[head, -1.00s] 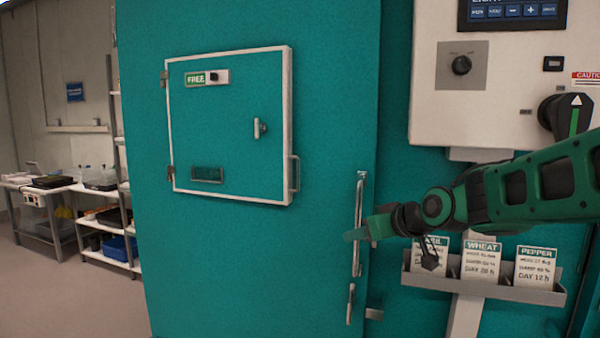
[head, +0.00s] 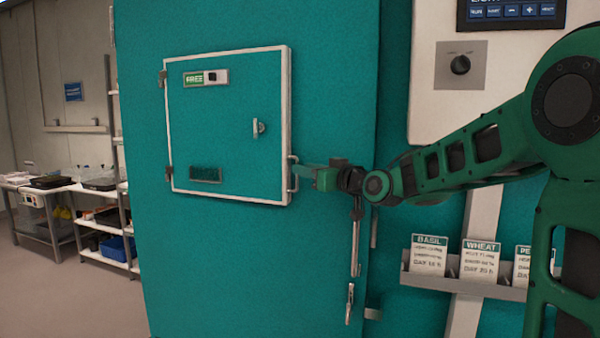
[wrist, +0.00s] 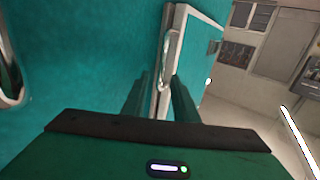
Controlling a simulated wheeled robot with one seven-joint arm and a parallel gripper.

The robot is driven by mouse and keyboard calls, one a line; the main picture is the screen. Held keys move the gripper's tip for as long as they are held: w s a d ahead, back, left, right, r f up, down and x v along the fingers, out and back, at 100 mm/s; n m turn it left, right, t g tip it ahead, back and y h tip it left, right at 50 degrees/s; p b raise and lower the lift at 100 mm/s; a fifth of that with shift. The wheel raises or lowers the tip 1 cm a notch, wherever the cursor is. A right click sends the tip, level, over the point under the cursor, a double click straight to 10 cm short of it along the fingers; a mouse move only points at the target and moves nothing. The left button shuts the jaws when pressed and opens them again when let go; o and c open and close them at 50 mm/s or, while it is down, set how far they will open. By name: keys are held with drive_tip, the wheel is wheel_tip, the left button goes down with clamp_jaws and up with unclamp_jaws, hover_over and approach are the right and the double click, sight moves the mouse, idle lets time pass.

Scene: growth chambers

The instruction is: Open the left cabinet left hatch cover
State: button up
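The hatch cover (head: 228,125) is a teal panel with a white rim, set in the large teal cabinet door (head: 335,80). My gripper (head: 299,171) is at this handle, coming from the right. In the wrist view the two fingers of my gripper (wrist: 160,88) are apart, with the handle's lower end between or just beyond them. Contact cannot be told.
The cabinet door's long vertical handle (head: 355,245) is just below my wrist. A card rack (head: 470,288) and a control panel (head: 490,70) are to the right. Shelves (head: 105,235) stand at the far left, with open floor before them.

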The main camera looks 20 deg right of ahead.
drive_tip(key=shift+x, duration=1.4)
clamp_jaws()
drive_tip(key=shift+d, duration=0.15)
idle(0.3)
